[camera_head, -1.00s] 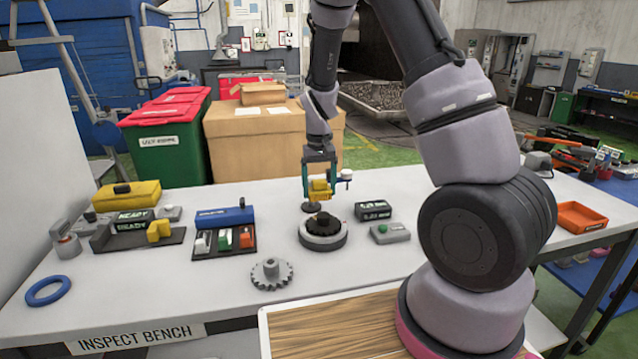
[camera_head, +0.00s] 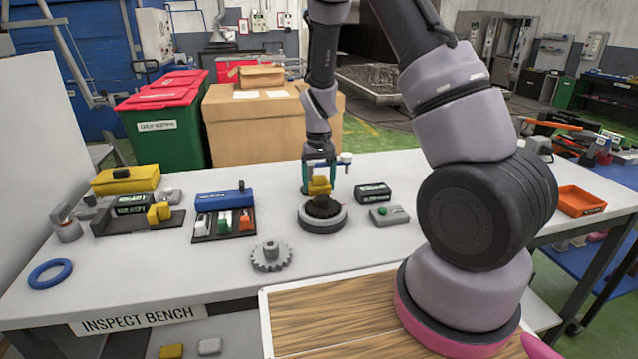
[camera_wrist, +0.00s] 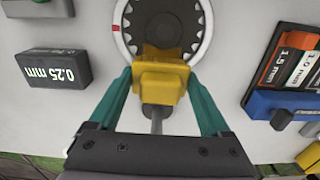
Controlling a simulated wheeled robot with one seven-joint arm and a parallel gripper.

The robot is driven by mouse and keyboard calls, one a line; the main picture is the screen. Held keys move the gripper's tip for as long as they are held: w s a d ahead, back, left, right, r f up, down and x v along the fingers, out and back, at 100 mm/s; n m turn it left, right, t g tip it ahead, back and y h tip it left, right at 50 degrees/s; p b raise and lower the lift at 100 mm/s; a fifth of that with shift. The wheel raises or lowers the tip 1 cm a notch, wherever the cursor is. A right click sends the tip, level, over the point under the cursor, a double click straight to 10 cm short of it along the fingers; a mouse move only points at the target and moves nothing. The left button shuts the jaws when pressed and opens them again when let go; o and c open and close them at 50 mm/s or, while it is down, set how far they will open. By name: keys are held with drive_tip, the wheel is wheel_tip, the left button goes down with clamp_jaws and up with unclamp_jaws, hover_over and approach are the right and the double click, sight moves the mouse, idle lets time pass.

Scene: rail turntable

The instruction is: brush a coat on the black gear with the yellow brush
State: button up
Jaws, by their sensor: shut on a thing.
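The yellow brush (camera_wrist: 161,79) is held between the teal fingers of my gripper (camera_wrist: 160,85), shut on its yellow block. In the head view my gripper (camera_head: 319,181) is above the turntable, with the yellow brush (camera_head: 319,186) pointing down. The black gear (camera_head: 322,207) lies on the round grey turntable (camera_head: 322,224). In the wrist view the toothed black gear (camera_wrist: 165,22) sits inside the pale turntable ring (camera_wrist: 121,30). The brush's lower end overlaps the gear's near part; whether it touches is hidden.
A grey gear (camera_head: 271,257) lies on the bench in front. A black block (camera_head: 373,193) and a grey box with a green button (camera_head: 390,214) stand right of the turntable. A blue-handled rack (camera_head: 224,223) of labelled pieces stands left. A blue ring (camera_head: 50,273) lies far left.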

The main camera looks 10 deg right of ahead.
drive_tip(key=shift+f, duration=0.6)
idle(0.4)
drive_tip(key=shift+s, duration=0.45)
idle(1.6)
drive_tip(key=shift+w, duration=0.45)
idle(1.7)
drive_tip(key=shift+s, duration=0.45)
drive_tip(key=shift+w, duration=0.45)
idle(0.5)
drive_tip(key=shift+r, duration=3.55)
